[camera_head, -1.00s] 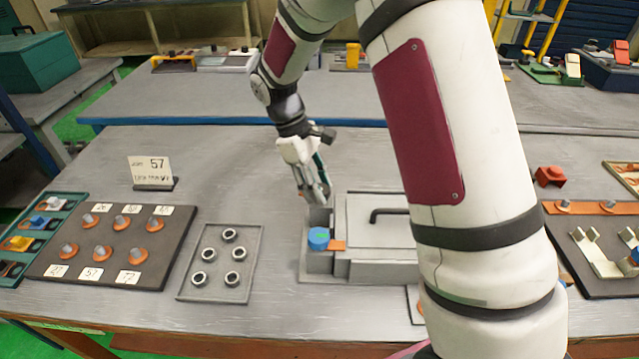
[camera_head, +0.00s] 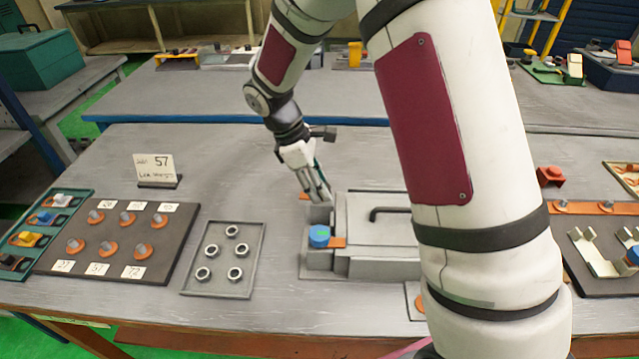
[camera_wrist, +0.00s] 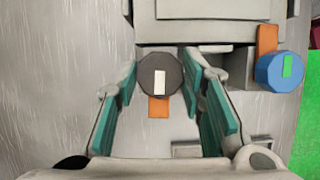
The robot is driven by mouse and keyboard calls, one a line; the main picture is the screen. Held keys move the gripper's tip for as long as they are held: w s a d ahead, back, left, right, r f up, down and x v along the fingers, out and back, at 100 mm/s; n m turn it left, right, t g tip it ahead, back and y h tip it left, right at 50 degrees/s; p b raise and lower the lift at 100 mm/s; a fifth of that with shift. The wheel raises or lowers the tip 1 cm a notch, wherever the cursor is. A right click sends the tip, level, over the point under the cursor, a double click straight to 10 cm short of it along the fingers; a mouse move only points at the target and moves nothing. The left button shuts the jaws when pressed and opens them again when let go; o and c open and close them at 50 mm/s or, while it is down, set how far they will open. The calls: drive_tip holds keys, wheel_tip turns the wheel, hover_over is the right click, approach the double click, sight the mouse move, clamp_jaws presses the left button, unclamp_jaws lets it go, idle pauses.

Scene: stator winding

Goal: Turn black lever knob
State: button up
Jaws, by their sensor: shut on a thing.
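The black lever knob (camera_wrist: 160,75) is round with a white mark, which lies along the picture's vertical in the wrist view. Its orange lever tab (camera_wrist: 158,108) points down there, away from the grey box. The tab also shows left of my fingertips in the head view (camera_head: 304,197), where the fingers hide the knob. My gripper (camera_wrist: 160,78) is shut on the black knob, with one teal-padded finger on each side. It reaches down at the box's far left corner in the head view (camera_head: 322,190). The blue knob (camera_head: 319,236), with a green mark, sits at the near left corner.
The grey box (camera_head: 378,245) has a black handle (camera_head: 388,212) on its lid. A tray of metal rings (camera_head: 224,259) and a dark board of pegs (camera_head: 116,244) lie to the left. My arm hides the box's right side.

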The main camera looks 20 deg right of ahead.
drive_tip(key=shift+s+f, duration=0.1)
drive_tip(key=shift+f, duration=0.05)
drive_tip(key=o, duration=1.1)
drive_tip(key=v, duration=1.2)
drive_tip(key=s+d+r+m+t+y, duration=0.2)
drive_tip(key=s+r+m, duration=0.35)
drive_tip(key=s, duration=0.35)
drive_tip(key=s+d+r+m+t+y, duration=0.15)
drive_tip(key=s+r+m, duration=0.25)
drive_tip(key=s+r, duration=0.4)
drive_tip(key=s+m+t, duration=0.1)
drive_tip(key=s, duration=0.2)
drive_tip(key=s+f+m+t, duration=0.1)
drive_tip(key=s, duration=0.2)
drive_tip(key=s+d+f+m+t, duration=0.1)
drive_tip(key=s, duration=0.1)
drive_tip(key=shift+s+f+m+y, duration=0.2)
drive_tip(key=shift+s+m+y, duration=0.15)
drive_tip(key=shift+s, duration=0.05)
